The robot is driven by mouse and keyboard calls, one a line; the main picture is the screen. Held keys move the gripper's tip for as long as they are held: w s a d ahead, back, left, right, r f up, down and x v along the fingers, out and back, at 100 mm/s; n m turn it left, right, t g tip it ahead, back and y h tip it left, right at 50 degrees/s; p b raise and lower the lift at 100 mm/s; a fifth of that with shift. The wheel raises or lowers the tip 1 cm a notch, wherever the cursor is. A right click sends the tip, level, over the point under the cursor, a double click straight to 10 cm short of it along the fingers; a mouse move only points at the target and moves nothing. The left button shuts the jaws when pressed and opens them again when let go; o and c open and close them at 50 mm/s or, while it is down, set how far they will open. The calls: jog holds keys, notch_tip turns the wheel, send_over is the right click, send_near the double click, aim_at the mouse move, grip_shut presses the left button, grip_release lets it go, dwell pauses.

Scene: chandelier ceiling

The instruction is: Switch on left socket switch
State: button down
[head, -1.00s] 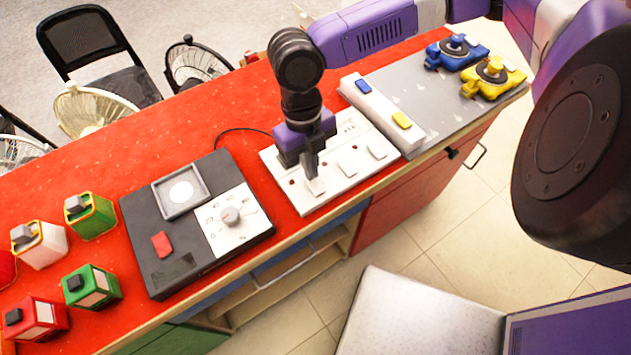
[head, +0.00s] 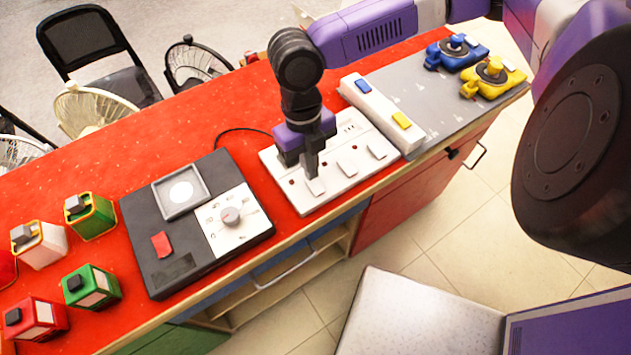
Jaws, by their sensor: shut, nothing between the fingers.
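The white socket board (head: 334,197) lies on the red counter, with a row of white rocker switches and small red lights. My gripper (head: 312,176) points down, shut and empty, with its fingertips at the left switch (head: 315,187). The tips look in contact with the switch or just above it; I cannot tell which. The gripper hides part of the left switch and the board behind it. The middle switch (head: 347,168) and the right switch (head: 376,151) are uncovered. I cannot tell the left switch's position.
A black device with a dial (head: 231,215) sits close left of the board. A white strip with blue and yellow buttons (head: 382,115) stands close right. Blue (head: 457,50) and yellow (head: 492,75) valves are farther right. Coloured boxes (head: 91,286) stand at left.

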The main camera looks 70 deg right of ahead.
jog(key=shift+f+b, duration=0.5)
jog(key=shift+f, duration=0.4)
dwell(0.6)
jog(key=shift+r, duration=0.1)
notch_tip(320, 180, up, 7)
jog(key=p, duration=0.6)
jog(key=shift+p, duration=0.35)
dwell(0.5)
